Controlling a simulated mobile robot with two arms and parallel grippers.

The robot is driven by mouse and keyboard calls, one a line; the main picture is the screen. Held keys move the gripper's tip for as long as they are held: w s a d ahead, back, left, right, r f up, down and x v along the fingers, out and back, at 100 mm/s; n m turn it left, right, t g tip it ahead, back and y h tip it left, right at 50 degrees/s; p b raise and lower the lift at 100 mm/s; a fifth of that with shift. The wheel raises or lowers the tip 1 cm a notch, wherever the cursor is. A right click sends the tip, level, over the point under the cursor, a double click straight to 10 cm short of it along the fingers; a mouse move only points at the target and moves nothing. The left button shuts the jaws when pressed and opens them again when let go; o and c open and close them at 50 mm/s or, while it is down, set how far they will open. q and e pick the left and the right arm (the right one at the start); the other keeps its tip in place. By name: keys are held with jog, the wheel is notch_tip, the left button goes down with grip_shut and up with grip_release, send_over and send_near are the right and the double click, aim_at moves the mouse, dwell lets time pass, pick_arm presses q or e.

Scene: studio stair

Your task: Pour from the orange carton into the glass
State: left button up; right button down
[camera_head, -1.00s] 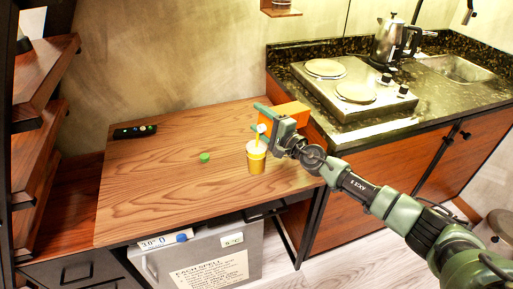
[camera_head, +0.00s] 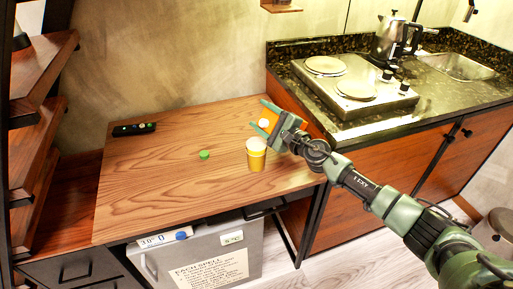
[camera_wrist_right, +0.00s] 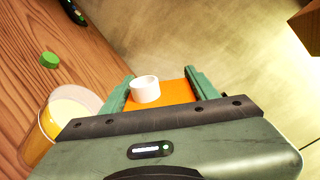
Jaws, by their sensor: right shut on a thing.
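My right gripper (camera_head: 264,118) is shut on the orange carton (camera_head: 268,115), holding it above the table behind the glass. The carton's white open spout (camera_head: 263,124) shows between the fingers; much of the carton is hidden by the gripper. The carton also shows in the right wrist view (camera_wrist_right: 178,92). The glass (camera_head: 256,157) stands upright on the table's right part, holding orange-yellow liquid close to its rim; it also shows in the right wrist view (camera_wrist_right: 62,120). No stream shows between spout and glass. My left gripper is not in view.
A green cap (camera_head: 204,155) lies on the wooden table (camera_head: 160,185) left of the glass. A dark strip with small coloured parts (camera_head: 134,129) lies at the back left. The counter with a hotplate (camera_head: 355,90) and kettle (camera_head: 395,40) stands right. The table's left half is mostly clear.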

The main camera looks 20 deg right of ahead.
jog(key=shift+f+m+b, duration=0.3)
jog(key=shift+f+b, duration=0.2)
jog(key=shift+f, duration=0.45)
jog(key=shift+a+r+m+p, duration=0.1)
jog(key=shift+r+m+p, duration=0.5)
jog(key=shift+m+p, duration=0.25)
jog(key=shift+w+d+f+m+b, duration=0.1)
jog(key=shift+d+m+b, duration=0.1)
jog(key=shift+m, duration=0.3)
jog(key=shift+d+f+m+b, duration=0.1)
jog(key=shift+m+b, duration=0.1)
jog(key=shift+m, duration=0.25)
jog(key=d+m, duration=0.1)
jog(key=r+m, duration=0.1)
jog(key=w+d+m, duration=0.1)
jog(key=m, duration=0.1)
jog(key=shift+d+r, duration=0.25)
jog(key=shift+d, duration=0.1)
jog(key=shift+w+d+m, duration=0.15)
jog(key=shift+d+m, duration=0.2)
jog(key=shift+m, duration=0.15)
jog(key=shift+w+d+f+m, duration=0.15)
jog(key=shift+d+m, duration=0.15)
jog(key=shift+m, duration=0.25)
jog(key=shift+w+d+r+m, duration=0.1)
jog(key=shift+d+m, duration=0.2)
jog(key=shift+m, duration=0.25)
